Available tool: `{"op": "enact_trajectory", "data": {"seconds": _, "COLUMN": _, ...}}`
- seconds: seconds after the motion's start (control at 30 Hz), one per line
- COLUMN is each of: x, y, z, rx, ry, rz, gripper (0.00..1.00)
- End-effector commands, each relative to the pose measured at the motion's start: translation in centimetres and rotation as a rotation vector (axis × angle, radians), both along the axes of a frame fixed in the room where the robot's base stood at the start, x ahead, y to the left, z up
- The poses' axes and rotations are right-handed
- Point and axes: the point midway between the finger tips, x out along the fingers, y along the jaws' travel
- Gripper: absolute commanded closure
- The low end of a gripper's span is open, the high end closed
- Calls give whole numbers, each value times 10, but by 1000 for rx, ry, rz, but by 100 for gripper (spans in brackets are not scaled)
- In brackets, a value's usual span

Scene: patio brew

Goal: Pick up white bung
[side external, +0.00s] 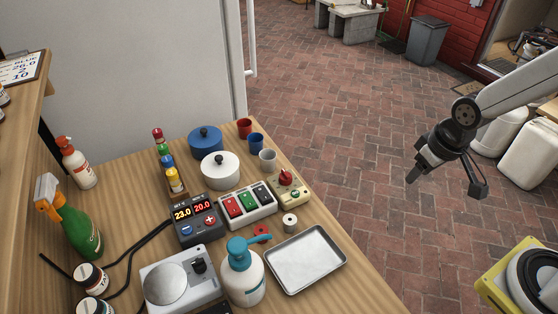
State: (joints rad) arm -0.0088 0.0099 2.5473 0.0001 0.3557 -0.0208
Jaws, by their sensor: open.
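My gripper (445,184) is open and empty, with its two dark fingers spread wide. It hangs over the brick floor at the right, clear of the table. No thing is plainly marked as the white bung. A whitish cup-shaped piece (268,160) stands at the back right of the table, in a row with a red one (244,127) and a blue one (256,142). A small whitish cylinder with a dark spot on top (290,223) stands above the tray's top left corner. I cannot tell which of these is the bung.
The brick floor between table and gripper is clear.

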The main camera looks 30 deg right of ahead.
Motion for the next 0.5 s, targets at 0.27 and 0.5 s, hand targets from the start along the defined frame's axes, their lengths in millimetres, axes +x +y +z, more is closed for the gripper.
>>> {"op": "enact_trajectory", "data": {"seconds": 0.27, "x": 32, "y": 29, "z": -3, "rx": -44, "ry": 36, "rz": 291, "gripper": 46}}
{"op": "enact_trajectory", "data": {"seconds": 0.5, "x": 72, "y": 85, "z": -14, "rx": -107, "ry": 83, "rz": 747, "gripper": 46}}
